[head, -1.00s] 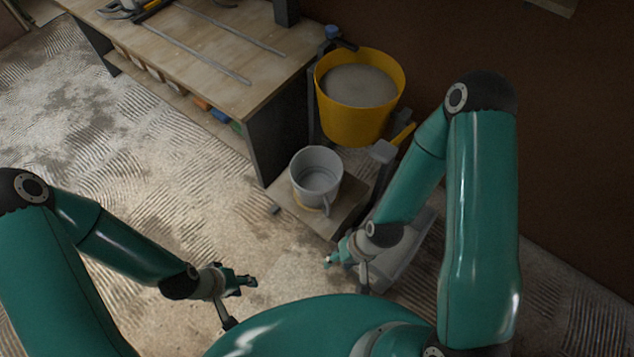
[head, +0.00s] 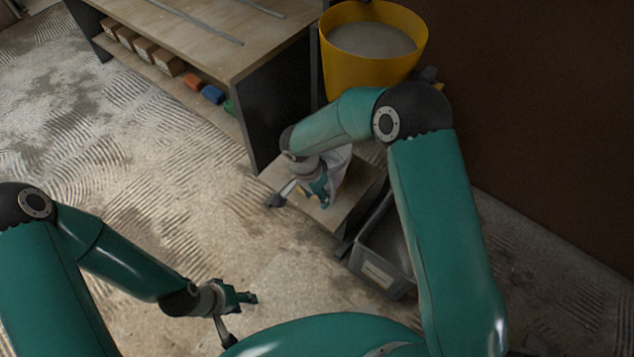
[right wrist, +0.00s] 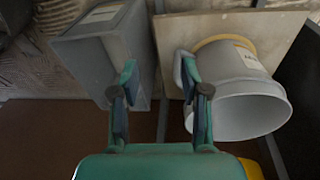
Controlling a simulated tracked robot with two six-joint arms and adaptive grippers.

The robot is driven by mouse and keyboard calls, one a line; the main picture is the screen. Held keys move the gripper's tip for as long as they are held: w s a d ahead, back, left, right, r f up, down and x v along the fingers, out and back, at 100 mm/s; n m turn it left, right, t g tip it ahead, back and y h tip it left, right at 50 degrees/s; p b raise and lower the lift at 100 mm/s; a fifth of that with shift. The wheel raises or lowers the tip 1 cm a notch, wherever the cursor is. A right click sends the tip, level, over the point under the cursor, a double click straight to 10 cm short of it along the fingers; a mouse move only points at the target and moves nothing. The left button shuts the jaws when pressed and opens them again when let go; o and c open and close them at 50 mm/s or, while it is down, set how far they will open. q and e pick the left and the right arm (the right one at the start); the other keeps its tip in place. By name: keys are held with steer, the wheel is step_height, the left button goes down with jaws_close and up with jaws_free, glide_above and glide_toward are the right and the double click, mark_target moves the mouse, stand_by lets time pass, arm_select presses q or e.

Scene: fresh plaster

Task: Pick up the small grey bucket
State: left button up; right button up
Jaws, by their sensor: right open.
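The small grey bucket (head: 341,162) stands on a low wooden board (head: 352,207) and is mostly hidden behind my right arm in the head view. The right wrist view shows the bucket (right wrist: 226,62) with its label, open rim and side handle. My right gripper (head: 298,197) is open in front of the bucket. In the right wrist view its fingers (right wrist: 158,68) are spread, with the right finger overlapping the handle; I cannot tell whether they touch. Nothing is held. My left gripper (head: 239,317) looks open and empty above the floor, far from the bucket.
A yellow tub (head: 372,75) of grey plaster stands behind the bucket. A grey crate (head: 378,272) is right of the board, close beside my gripper in the right wrist view. A workbench (head: 225,55) stands left. The floor at left is clear.

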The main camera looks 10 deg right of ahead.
mark_target(333, 197)
steer(key=w+m+t+h+b, duration=0.1)
steer(key=w+m+h+b, duration=0.15)
steer(key=w, duration=0.25)
steer(key=shift+m, duration=0.65)
steer(key=shift+d+b+x, duration=0.2)
steer(key=shift+b+x, duration=0.75)
steer(key=shift+x, duration=3.1)
steer(key=shift+d+b+x, duration=0.25)
steer(key=shift+b+x, duration=0.7)
steer(key=shift+x, duration=3.1)
arm_select(q)
step_height(333, 197, down, 8)
arm_select(e)
steer(key=shift+w+r, duration=0.15)
steer(key=shift+r, duration=0.05)
arm_select(q)
steer(key=shift+f, duration=0.1)
arm_select(e)
jaws_close()
